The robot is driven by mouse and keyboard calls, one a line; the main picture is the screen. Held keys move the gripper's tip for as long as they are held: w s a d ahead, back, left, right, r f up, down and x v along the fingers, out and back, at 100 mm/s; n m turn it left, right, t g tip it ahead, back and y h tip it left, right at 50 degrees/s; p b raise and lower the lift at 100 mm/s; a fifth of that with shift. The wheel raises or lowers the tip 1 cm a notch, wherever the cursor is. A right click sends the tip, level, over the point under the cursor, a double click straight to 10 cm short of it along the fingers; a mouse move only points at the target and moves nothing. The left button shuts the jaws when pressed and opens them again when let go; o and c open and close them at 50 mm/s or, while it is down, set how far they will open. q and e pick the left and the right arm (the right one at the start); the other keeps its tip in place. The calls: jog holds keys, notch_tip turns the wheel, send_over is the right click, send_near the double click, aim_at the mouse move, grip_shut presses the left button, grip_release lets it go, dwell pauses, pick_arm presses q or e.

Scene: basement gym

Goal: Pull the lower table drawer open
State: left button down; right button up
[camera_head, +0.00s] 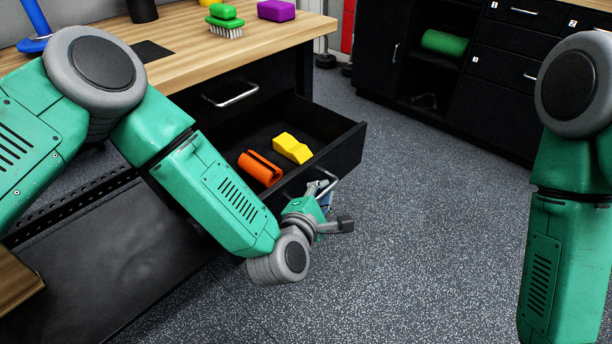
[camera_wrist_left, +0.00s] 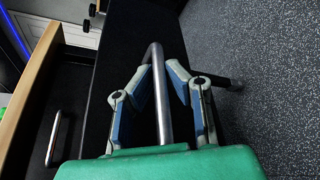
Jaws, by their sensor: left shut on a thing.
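The lower table drawer (camera_head: 345,152) stands open under the wooden-topped table, sticking out toward the right. An orange block (camera_head: 259,168) and a yellow block (camera_head: 292,148) lie inside it. My left gripper (camera_head: 322,190) is at the drawer's front, low on its outer side.
The upper drawer, with its silver handle (camera_head: 232,95), is closed. A green brush (camera_head: 224,22) and a purple block (camera_head: 276,10) are on the tabletop (camera_head: 185,50). Black cabinets (camera_head: 480,75) stand at the back right. The speckled floor (camera_head: 430,220) right of the drawer is clear.

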pick_arm(q)
jog(key=shift+s+d+f, duration=0.15)
jog(key=shift+s+d, duration=0.5)
jog(key=shift+d, duration=0.05)
jog(key=c, duration=1.6)
grip_release()
jog(key=v, duration=1.2)
jog(key=shift+f, duration=0.1)
